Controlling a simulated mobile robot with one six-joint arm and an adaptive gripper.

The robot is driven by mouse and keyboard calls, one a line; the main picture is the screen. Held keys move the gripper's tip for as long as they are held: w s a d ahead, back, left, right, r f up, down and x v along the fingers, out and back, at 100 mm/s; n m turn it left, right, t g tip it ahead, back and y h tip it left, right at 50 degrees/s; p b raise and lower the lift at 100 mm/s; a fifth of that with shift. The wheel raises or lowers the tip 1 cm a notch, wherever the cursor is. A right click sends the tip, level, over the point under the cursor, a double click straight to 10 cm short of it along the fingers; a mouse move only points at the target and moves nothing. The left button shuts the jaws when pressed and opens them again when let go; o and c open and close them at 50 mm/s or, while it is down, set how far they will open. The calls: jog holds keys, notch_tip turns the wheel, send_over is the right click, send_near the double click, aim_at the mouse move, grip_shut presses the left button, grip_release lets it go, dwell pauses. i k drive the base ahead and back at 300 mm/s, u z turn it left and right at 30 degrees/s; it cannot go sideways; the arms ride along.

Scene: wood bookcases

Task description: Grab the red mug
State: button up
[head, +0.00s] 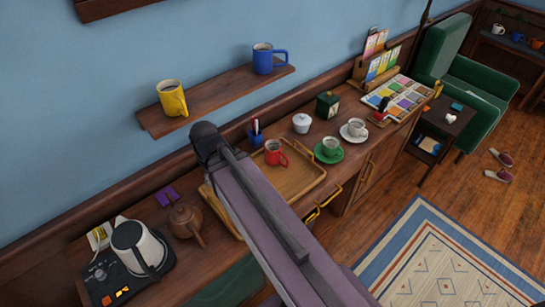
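The red mug (272,153) stands upright on a wooden tray (306,179) on the long wooden sideboard. Its handle points to the right and slightly toward me. My arm crosses the picture from the bottom to the upper left, passing just left of the mug and covering part of the tray. The mug itself is mostly unobstructed. I cannot make out my gripper in this view, so whether it is open or shut does not show.
A green cup (329,150), white cup (354,129) and lidded white pot (301,123) stand right of the mug. A pen holder (256,134) is behind it. A shelf (222,94) above bears yellow (172,98) and blue (263,58) mugs.

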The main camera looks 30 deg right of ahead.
aim_at(274, 154)
jog(key=u, duration=0.1)
jog(key=k, duration=1.6)
jog(key=z, duration=0.95)
jog(key=i, duration=1)
